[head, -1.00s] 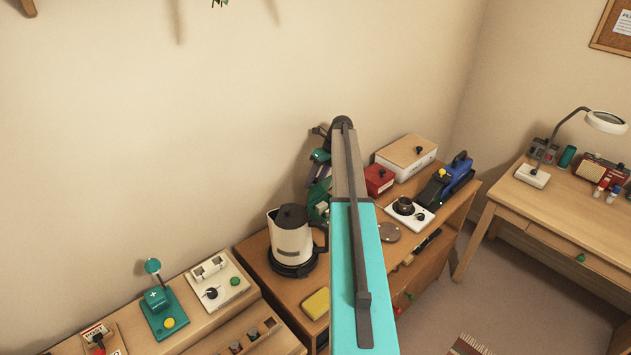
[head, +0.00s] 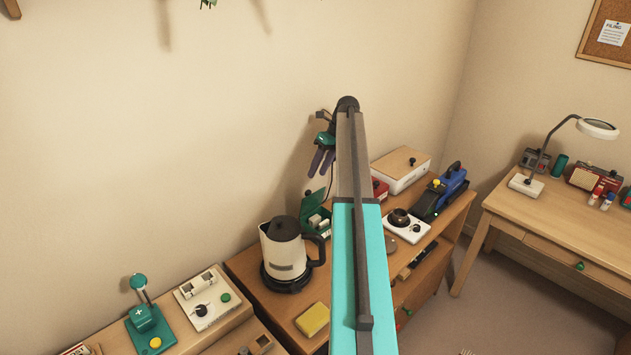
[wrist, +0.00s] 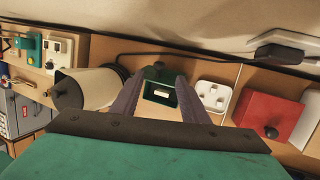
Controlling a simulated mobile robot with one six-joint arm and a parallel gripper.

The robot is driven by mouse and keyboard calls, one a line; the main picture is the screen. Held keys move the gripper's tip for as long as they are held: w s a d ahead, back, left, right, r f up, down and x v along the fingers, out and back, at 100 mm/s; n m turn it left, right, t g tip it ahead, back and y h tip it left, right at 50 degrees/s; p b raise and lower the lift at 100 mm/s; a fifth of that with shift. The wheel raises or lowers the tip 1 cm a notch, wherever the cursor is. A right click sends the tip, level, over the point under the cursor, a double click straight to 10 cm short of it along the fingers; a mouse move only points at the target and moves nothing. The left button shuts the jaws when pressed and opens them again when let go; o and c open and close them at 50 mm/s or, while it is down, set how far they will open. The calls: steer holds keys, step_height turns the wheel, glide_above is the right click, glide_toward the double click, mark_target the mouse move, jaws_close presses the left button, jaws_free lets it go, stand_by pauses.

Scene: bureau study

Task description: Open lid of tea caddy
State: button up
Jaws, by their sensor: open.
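The tea caddy appears to be the small green box (head: 311,203) on the wooden cabinet, right of the kettle. Its green lid stands raised at the back, and pale contents show inside. In the wrist view the green caddy (wrist: 157,74) lies between my two fingers, with its inside and a white patch visible. My gripper (head: 319,171) is open and empty, above the caddy and apart from it. My own arm hides the area just right of the caddy in the head view.
The cream kettle (head: 285,251) stands close on the left. A white socket block (wrist: 213,97) and a red box (wrist: 272,117) with a dark knob sit on the right. A yellow sponge (head: 313,319) lies in front. The wall is close behind.

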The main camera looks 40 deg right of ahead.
steer(key=shift+v, duration=1.35)
